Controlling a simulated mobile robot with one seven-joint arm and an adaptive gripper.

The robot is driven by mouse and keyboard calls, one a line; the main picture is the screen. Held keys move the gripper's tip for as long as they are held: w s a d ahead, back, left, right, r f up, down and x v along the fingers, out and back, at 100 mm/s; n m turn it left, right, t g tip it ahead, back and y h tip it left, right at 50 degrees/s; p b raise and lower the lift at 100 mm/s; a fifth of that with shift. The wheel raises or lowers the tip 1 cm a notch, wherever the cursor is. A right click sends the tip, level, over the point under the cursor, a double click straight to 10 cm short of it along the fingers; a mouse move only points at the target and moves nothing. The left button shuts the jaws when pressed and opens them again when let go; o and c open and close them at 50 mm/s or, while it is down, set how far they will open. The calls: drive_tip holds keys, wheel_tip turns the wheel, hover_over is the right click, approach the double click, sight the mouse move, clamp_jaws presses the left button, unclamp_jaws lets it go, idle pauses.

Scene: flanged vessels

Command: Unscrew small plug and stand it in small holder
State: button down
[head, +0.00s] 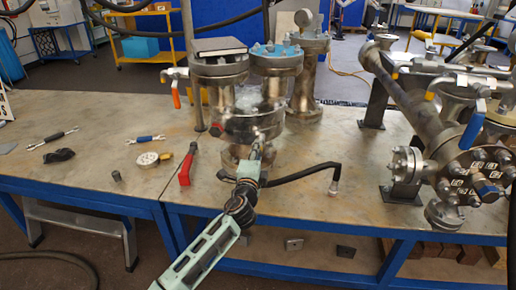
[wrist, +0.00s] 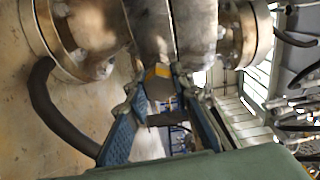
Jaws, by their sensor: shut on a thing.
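My gripper (head: 257,150) reaches up to the front of the flanged vessel (head: 250,123) in the middle of the table. In the wrist view my gripper (wrist: 163,82) has its two blue fingers on either side of a small grey piece with a yellowish face, which appears to be the small plug (wrist: 158,74). The fingers are shut on it, close against the metal vessel body (wrist: 150,30). I cannot tell whether its thread is still in the vessel. In the head view the plug is too small to make out. A small dark cylinder (head: 116,176) stands on the table at left; I cannot tell whether it is the small holder.
A red-handled tool (head: 187,165) and a round gauge (head: 147,160) lie left of my gripper. A black bent hose (head: 310,172) lies to its right. Pipework with a blue-handled valve (head: 472,130) fills the right side. The front left of the table is mostly clear.

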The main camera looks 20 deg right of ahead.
drive_tip(key=shift+n, duration=0.9)
drive_tip(key=c, duration=1.6)
unclamp_jaws()
